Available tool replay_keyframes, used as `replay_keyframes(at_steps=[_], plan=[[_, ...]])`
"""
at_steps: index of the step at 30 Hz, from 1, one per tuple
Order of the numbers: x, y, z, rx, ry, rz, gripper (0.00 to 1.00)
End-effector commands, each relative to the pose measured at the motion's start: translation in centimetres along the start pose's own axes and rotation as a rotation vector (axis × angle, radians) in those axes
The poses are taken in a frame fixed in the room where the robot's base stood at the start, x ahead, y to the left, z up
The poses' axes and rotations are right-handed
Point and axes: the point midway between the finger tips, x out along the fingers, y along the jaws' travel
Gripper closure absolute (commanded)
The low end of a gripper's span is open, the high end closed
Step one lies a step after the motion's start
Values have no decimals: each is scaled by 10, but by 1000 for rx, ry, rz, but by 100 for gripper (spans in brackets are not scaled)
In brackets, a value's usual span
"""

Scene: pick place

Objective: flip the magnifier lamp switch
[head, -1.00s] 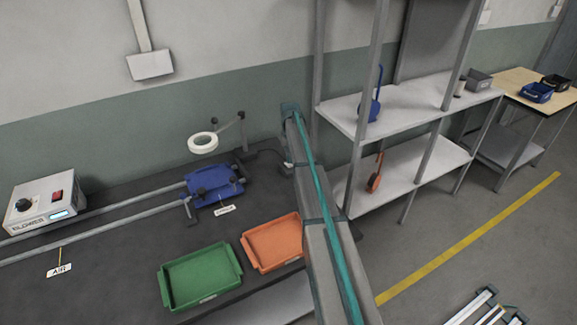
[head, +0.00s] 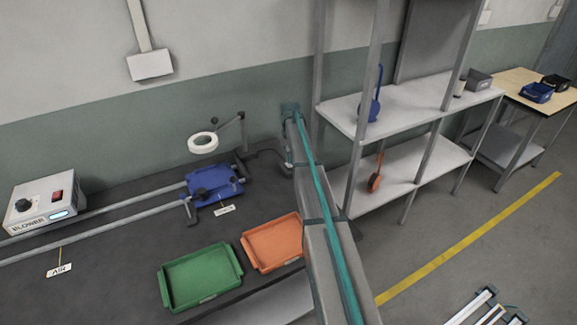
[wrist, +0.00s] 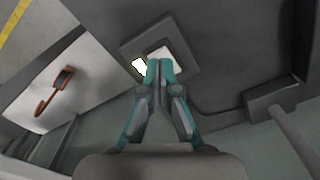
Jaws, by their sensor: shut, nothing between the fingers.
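The magnifier lamp (head: 203,143) has a white ring head on a jointed dark arm and stands at the back of the bench. A dark cord (head: 265,152) runs from its foot to the right, to behind my arm. In the wrist view, a square grey housing (wrist: 186,43) with a paler inner face and a bright white patch lies on the dark bench; it appears to be the switch. My gripper (wrist: 160,62) is shut and empty, its fingertips over the inner face, beside the white patch. Whether they touch it cannot be told. In the head view my arm hides the gripper.
A dark block (wrist: 275,100) with a grey post stands right of the housing. A blue fixture (head: 214,182), green tray (head: 166,290), orange tray (head: 262,268) and blower box (head: 42,203) are on the bench. A shelf rack (head: 395,108) stands close right of my arm.

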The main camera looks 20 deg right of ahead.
Motion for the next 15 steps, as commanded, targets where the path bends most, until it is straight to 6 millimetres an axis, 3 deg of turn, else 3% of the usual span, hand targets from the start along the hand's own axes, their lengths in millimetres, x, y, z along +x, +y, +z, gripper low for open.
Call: replay_keyframes(at_steps=[15], plan=[[7, 0, 0, 0, 0, 0, 100]])
